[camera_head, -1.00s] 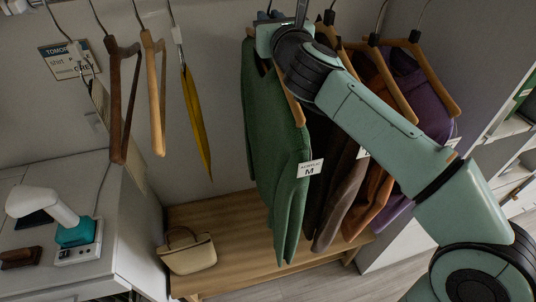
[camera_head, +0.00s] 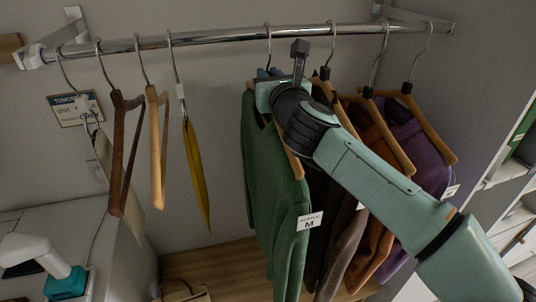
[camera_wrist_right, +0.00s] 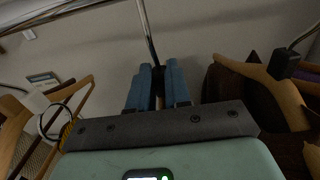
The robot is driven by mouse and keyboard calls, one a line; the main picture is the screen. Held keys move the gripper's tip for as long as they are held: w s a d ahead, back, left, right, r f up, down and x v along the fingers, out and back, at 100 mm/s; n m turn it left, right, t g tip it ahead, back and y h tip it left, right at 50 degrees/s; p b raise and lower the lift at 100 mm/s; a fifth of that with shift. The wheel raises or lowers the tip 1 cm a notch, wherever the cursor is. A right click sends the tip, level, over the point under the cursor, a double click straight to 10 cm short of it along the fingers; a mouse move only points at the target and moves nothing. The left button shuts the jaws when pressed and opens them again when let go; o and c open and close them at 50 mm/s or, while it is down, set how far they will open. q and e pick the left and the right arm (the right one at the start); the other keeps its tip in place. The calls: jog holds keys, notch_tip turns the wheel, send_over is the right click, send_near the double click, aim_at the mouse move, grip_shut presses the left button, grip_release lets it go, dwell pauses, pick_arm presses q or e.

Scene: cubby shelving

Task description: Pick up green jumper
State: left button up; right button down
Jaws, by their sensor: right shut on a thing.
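The green jumper (camera_head: 268,165) hangs on a wooden hanger (camera_head: 290,150) from the metal rail. A white tag marked M (camera_head: 309,221) hangs at its right side. My right gripper (camera_head: 268,73) is at the top of this hanger, just below its metal hook (camera_head: 268,45). In the right wrist view, the blue fingers (camera_wrist_right: 158,88) are closed around the hanger's neck, with the hook rising above them. The jumper's lower end is cut off by the frame. My left gripper is not in view.
The rail (camera_head: 215,38) runs across the top. Brown, orange and purple garments (camera_head: 415,140) hang close on the right, partly behind my right arm. Empty hangers (camera_head: 156,145) and a yellow item (camera_head: 195,175) hang left. A scanner-like device (camera_head: 35,255) sits on the left counter.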

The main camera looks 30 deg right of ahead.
aim_at(269, 61)
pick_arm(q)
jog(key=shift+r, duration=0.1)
pick_arm(e)
jog(key=shift+r, duration=0.1)
jog(key=shift+r+p, duration=0.55)
jog(key=shift+r, duration=0.4)
jog(key=shift+w+r+p, duration=0.1)
jog(key=shift+r+p, duration=0.35)
jog(key=shift+r, duration=0.5)
jog(key=shift+s+a+f, duration=0.2)
jog(key=shift+s+f, duration=0.05)
jog(key=shift+s, duration=0.5)
pick_arm(q)
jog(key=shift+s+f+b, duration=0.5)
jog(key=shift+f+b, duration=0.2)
jog(key=shift+b, duration=0.75)
pick_arm(e)
jog(key=v, duration=1.6)
jog(key=shift+s, duration=0.35)
